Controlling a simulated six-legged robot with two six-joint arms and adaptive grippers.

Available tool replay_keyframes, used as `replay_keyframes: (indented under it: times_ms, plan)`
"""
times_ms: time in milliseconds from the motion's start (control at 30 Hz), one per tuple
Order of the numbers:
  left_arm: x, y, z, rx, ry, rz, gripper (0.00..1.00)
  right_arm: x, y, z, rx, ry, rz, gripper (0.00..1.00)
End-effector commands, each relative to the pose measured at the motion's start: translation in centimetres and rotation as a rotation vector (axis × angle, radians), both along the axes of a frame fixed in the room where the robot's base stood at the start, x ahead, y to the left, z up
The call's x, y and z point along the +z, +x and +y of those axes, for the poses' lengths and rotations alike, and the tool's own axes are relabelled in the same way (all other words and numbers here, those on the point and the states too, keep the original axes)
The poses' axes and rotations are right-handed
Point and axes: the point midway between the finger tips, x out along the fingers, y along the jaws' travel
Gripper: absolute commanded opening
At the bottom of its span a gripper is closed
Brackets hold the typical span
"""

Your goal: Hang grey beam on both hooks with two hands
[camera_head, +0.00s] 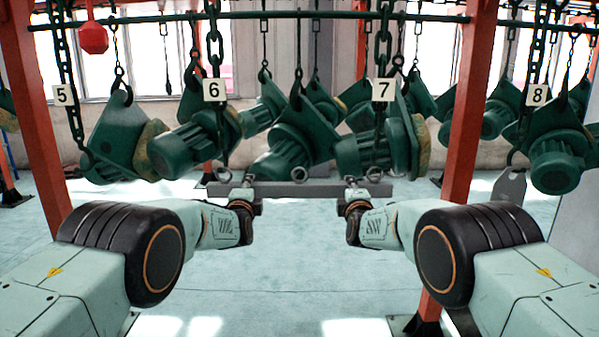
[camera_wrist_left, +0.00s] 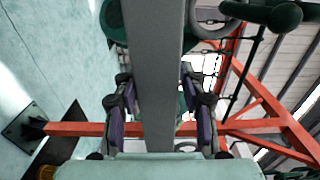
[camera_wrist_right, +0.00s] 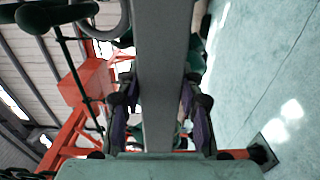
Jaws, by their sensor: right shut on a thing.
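My right gripper (camera_head: 354,190) is shut on the beam (camera_wrist_right: 160,60) near the right end. The chains marked 6 (camera_head: 214,90) and 7 (camera_head: 384,90) hang down to the beam's end rings. I cannot tell whether their hooks sit in those rings.
Green hoist bodies (camera_head: 190,145) hang close behind and above the beam. Chains marked 5 (camera_head: 65,95) and 8 (camera_head: 537,95) hang at the sides. Red posts (camera_head: 465,110) stand left and right. The floor (camera_head: 290,260) below is clear.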

Motion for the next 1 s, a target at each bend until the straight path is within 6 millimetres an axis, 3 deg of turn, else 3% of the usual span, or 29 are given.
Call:
replay_keyframes:
  times_ms: [200,400,433,733,933,1000]
  plan:
    - [0.01,0.0,-0.01,0.0,0.0,0.0,0.63,0.34,0.05,0.0,-0.001,0.003,-0.006,0.04]
    - [-0.07,-0.01,0.0,0.0,0.0,0.001,0.63,0.37,0.06,-0.01,-0.001,0.003,-0.007,0.04]
    - [-0.48,-0.08,-0.03,-0.001,0.004,0.009,0.63,0.37,0.06,-0.01,-0.001,0.003,-0.007,0.37]
    - [-0.25,-0.04,-0.01,-0.001,0.002,0.005,0.63,0.23,0.04,-0.02,-0.001,0.002,-0.004,0.63]
    - [-0.16,-0.03,0.0,0.0,0.001,0.003,0.63,0.13,0.02,-0.03,-0.001,0.002,-0.003,0.63]
    - [-0.14,-0.02,0.0,0.0,0.001,0.003,0.67,-0.31,-0.05,0.0,0.001,-0.002,0.006,0.63]
